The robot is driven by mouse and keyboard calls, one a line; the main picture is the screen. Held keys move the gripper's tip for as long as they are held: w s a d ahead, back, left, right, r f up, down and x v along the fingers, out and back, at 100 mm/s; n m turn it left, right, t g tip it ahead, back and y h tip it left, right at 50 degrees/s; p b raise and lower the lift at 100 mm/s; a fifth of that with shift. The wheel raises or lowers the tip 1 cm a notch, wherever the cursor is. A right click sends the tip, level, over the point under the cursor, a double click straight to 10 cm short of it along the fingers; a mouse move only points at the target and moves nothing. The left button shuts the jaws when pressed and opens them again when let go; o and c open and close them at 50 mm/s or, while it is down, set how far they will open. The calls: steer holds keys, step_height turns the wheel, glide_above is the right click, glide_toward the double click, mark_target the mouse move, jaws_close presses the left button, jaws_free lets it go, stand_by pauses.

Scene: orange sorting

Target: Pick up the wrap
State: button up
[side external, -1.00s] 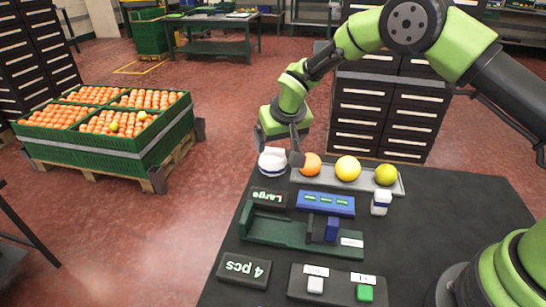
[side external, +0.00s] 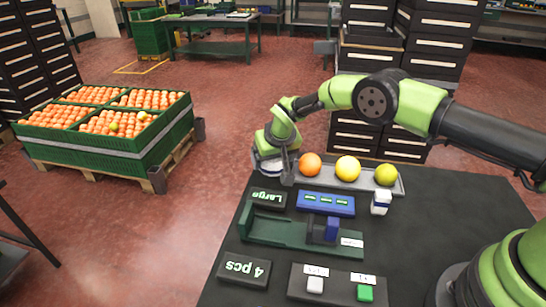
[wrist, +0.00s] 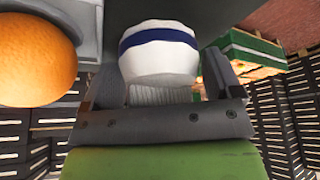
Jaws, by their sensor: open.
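The wrap (wrist: 158,60) is a white roll with a dark blue band. In the wrist view it stands between the two fingers of my open gripper (wrist: 165,80), close to the palm. In the side view the wrap (side external: 268,166) is at the table's far left corner, mostly hidden behind my gripper (side external: 275,158). I cannot tell whether the fingers touch it.
A grey tray (side external: 325,181) right beside my gripper holds an orange (side external: 310,164) and two yellow fruits (side external: 348,168). A small white and blue item (side external: 381,202) stands by the tray's right end. A "Large" sign (side external: 266,199) and a blue panel (side external: 326,204) lie nearer.

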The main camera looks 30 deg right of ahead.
mark_target(351, 158)
steer(key=c, duration=0.6)
steer(key=shift+o, duration=0.2)
steer(key=shift+r, duration=0.15)
steer(key=r, duration=0.9)
steer(key=shift+s+d+r, duration=0.1)
steer(key=shift+d+r, duration=0.1)
steer(key=shift+r, duration=0.05)
steer(key=s+d+m, duration=0.1)
steer(key=d, duration=0.1)
steer(key=s+d+m+h, duration=0.1)
steer(key=s+d+m, duration=0.1)
steer(key=s+d+r+m+g+h, duration=0.1)
steer(key=m, duration=0.1)
steer(key=shift+s+d+r, duration=0.1)
steer(key=shift+s+d, duration=0.25)
steer(key=shift+d, duration=0.05)
steer(key=s+d+m, duration=0.2)
steer(key=s+d+r+m+g+h, duration=0.1)
steer(key=s+d+m, duration=0.1)
steer(key=s, duration=0.1)
steer(key=s+d+m+g, duration=0.1)
steer(key=s+d+m, duration=0.1)
steer(key=s, duration=0.1)
steer(key=shift+r+m+h, duration=0.15)
steer(key=shift+m+h, duration=0.15)
steer(key=shift+s+d, duration=0.15)
steer(key=shift+f, duration=4.5)
